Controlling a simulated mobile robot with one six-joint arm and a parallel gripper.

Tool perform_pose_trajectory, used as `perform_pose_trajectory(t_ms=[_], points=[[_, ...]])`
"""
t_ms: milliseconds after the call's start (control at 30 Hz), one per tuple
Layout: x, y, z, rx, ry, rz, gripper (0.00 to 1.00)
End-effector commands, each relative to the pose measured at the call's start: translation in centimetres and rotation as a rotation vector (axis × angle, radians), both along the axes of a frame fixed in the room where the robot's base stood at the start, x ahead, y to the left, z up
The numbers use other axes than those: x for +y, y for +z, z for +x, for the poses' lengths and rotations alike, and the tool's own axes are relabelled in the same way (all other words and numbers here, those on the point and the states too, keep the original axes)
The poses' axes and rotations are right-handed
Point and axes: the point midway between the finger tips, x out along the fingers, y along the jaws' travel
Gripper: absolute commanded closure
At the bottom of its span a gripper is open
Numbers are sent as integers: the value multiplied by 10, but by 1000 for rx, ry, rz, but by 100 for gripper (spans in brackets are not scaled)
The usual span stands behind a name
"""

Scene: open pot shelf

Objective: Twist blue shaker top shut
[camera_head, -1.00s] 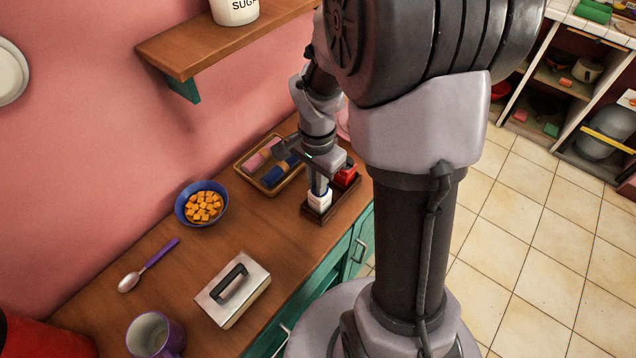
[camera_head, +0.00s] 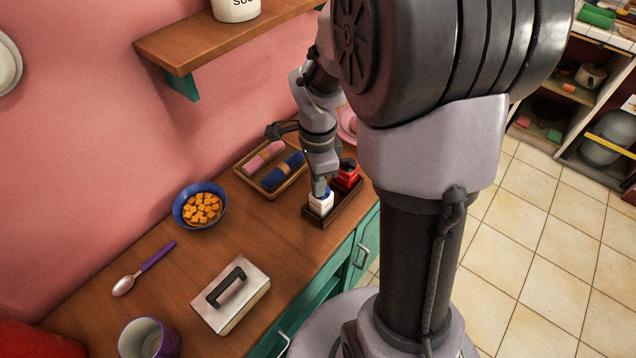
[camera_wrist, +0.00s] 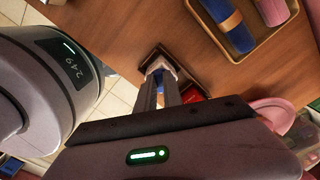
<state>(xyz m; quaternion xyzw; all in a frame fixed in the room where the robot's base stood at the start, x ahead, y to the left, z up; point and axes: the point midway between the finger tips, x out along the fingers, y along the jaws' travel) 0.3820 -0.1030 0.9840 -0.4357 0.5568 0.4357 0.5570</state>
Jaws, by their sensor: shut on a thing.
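The blue-topped shaker has a white body (camera_head: 321,205) and stands upright in a small dark wooden caddy (camera_head: 340,214) on the counter. My gripper (camera_head: 320,188) points down onto it from above and is shut on its top. The fingers hide most of the top. In the wrist view my gripper's fingers (camera_wrist: 168,88) close around the blue top (camera_wrist: 159,73). I cannot tell how far the top is turned.
A red shaker (camera_head: 347,174) stands close beside it in the same caddy. A tray (camera_head: 246,179) with pink and blue rolled cloths lies to the left. A blue bowl of orange cubes (camera_head: 201,209), a spoon (camera_head: 145,267) and a handled metal box (camera_head: 231,299) lie nearer.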

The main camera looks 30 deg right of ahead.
Motion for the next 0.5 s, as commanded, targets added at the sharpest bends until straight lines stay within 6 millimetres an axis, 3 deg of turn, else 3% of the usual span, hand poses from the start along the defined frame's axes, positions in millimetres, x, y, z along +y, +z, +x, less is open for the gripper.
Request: perform_pose_trajectory(t_ms=[500], points=[[0, 0, 1, 0, -116, 0, 100]])
